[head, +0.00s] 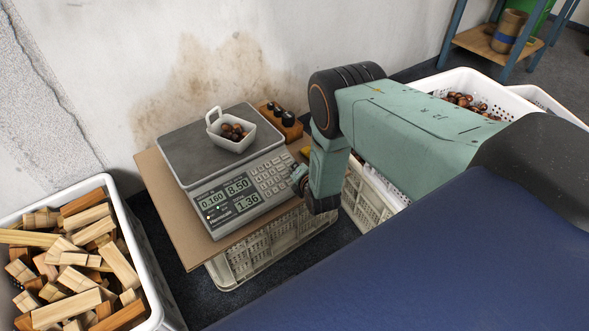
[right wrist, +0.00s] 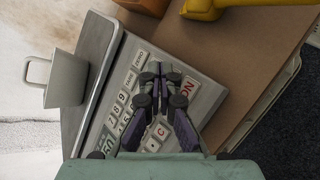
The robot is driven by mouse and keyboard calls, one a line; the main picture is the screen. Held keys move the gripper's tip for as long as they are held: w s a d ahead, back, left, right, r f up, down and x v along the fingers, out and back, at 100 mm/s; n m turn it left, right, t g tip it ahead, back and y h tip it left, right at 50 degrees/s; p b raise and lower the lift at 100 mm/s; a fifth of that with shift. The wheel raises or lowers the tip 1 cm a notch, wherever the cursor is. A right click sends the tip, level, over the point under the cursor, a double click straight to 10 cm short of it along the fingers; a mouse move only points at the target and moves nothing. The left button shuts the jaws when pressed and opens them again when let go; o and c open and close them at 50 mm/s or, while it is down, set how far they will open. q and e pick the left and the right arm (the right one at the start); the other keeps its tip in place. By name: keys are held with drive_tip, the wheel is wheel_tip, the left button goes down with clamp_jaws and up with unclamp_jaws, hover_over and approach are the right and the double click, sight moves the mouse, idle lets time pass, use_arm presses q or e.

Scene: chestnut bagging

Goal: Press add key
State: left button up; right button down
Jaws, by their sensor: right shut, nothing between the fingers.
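The grey price scale (head: 188,150) stands on a board, its display (head: 227,199) lit with 0.160, 8.50 and 1.36. Its keypad (head: 268,176) is on the right of the front panel. My right gripper (head: 298,179) is shut and empty at the right edge of the keypad. In the right wrist view its fingertips (right wrist: 159,70) are over the keypad, between the number keys and the red ON key (right wrist: 187,87). The fingers hide several keys; I cannot make out the add key or tell whether they touch. My left gripper is not in view.
A white scoop (head: 232,145) with chestnuts sits on the scale pan. A wooden block with dark knobs (head: 287,118) stands behind the scale. A crate of wood pieces (head: 120,215) is at left; a white crate of chestnuts (head: 440,82) is behind my right arm.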

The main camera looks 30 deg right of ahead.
drive_tip(key=shift+w+f, duration=0.1)
drive_tip(key=shift+f, duration=0.15)
idle(0.5)
drive_tip(key=shift+r, duration=0.1)
drive_tip(key=shift+s+r+p, duration=0.3)
drive_tip(key=shift+r+p, duration=0.35)
drive_tip(key=shift+p, duration=0.25)
drive_tip(key=r+p, duration=0.1)
drive_tip(key=s+r+p, duration=0.1)
drive_tip(key=r+p, duration=0.2)
drive_tip(key=p, duration=0.1)
drive_tip(key=shift+s+d+r, duration=0.1)
drive_tip(key=shift+s+r, duration=0.2)
drive_tip(key=shift+r, duration=0.05)
idle(1.3)
